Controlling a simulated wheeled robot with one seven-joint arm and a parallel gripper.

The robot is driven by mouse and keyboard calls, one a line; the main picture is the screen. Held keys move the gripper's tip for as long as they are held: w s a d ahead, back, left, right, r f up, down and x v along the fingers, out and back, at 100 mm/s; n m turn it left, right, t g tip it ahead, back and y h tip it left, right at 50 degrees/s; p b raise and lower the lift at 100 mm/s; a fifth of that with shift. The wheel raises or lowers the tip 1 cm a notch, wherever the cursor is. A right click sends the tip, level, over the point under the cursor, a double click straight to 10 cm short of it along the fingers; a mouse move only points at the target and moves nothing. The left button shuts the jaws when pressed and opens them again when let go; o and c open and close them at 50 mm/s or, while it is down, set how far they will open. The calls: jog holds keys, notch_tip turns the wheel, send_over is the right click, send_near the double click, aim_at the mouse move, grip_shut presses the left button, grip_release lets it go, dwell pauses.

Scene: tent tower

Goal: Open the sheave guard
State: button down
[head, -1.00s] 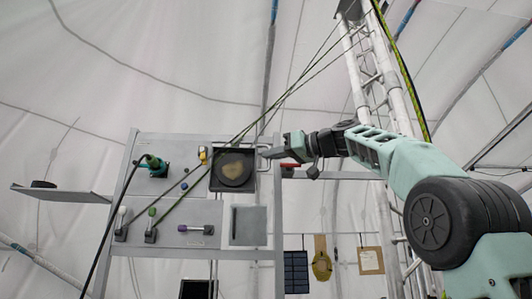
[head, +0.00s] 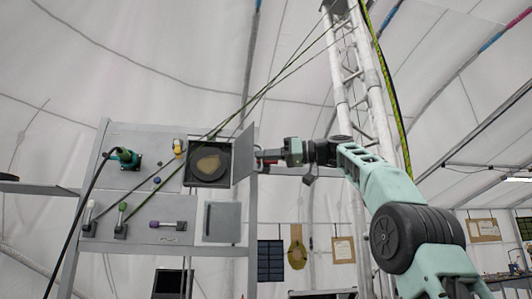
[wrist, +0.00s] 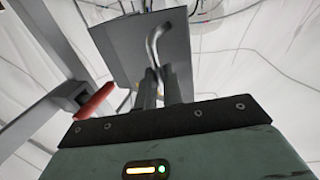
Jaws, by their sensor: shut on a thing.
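The sheave guard (head: 244,154) is a flat grey plate at the right edge of a dark square box. It stands swung out from the box, and the round sheave (head: 208,162) inside shows. In the wrist view the guard (wrist: 125,45) fills the upper middle, with a bent metal handle (wrist: 154,42) on its face. My gripper (head: 264,158) is at the guard's right side. In the wrist view its two dark fingers (wrist: 163,88) are shut on the lower end of the handle.
A red bar (wrist: 95,103) on a grey frame post lies just left of my fingers in the wrist view. The panel (head: 150,205) carries a green connector (head: 126,157) and several coloured levers. Ropes run up to a lattice tower (head: 358,90) behind my arm.

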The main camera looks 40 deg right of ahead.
jog(key=shift+w+d+f, duration=0.2)
jog(key=shift+w+f, duration=0.1)
jog(key=shift+w, duration=0.05)
jog(key=c, duration=1.5)
grip_release()
jog(key=shift+w+a+f, duration=0.1)
jog(key=shift+w+a, duration=0.05)
jog(key=shift+w, duration=0.25)
jog(key=shift+c, duration=0.2)
jog(key=shift+s, duration=0.2)
jog(key=v, duration=1.7)
jog(key=shift+s+r+b, duration=0.2)
jog(key=shift+r+b, duration=0.05)
jog(key=shift+b, duration=0.2)
